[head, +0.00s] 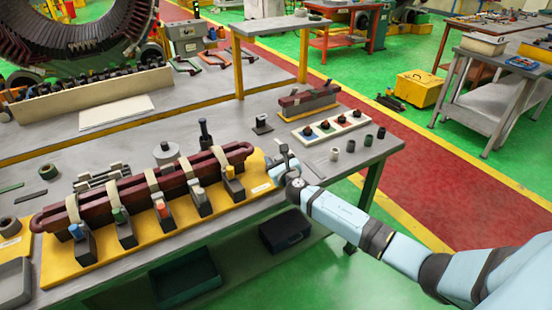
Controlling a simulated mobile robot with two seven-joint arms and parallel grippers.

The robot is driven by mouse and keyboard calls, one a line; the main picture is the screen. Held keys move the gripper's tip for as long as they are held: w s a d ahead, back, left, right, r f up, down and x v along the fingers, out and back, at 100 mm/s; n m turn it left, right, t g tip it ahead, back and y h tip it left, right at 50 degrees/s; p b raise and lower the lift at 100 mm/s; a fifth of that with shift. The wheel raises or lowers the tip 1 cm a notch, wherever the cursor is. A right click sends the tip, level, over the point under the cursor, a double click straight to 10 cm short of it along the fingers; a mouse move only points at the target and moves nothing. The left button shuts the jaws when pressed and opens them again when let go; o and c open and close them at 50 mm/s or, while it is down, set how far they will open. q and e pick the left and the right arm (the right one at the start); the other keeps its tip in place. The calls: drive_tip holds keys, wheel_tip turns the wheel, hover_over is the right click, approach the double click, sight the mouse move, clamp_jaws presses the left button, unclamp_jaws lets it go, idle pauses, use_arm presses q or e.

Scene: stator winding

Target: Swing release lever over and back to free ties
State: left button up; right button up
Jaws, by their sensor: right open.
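A dark red coil (132,188) lies lengthwise on a yellow base plate (60,272). Several beige ties (153,181) wrap around it. Along its front stands a row of dark blocks with coloured tops: blue (76,232), green (119,215), red (161,209), grey and yellow (230,172). A black upright handle (205,134) rises behind the coil near its right part. I cannot tell which part is the release lever. My right gripper (277,158) is open at the right end of the base plate, beside the coil's end. Its fingertips are small, and contact is unclear. My left gripper is out of view.
Behind, a second dark red block (307,102) stands on the grey bench near a white tray (332,127) of small parts. Several small cylinders stand at the bench's right edge. A round metal weight (166,153) stands behind the coil. A large stator (75,30) is at the back left.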

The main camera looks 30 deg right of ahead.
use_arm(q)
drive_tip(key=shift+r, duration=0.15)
use_arm(e)
drive_tip(key=shift+w, duration=0.1)
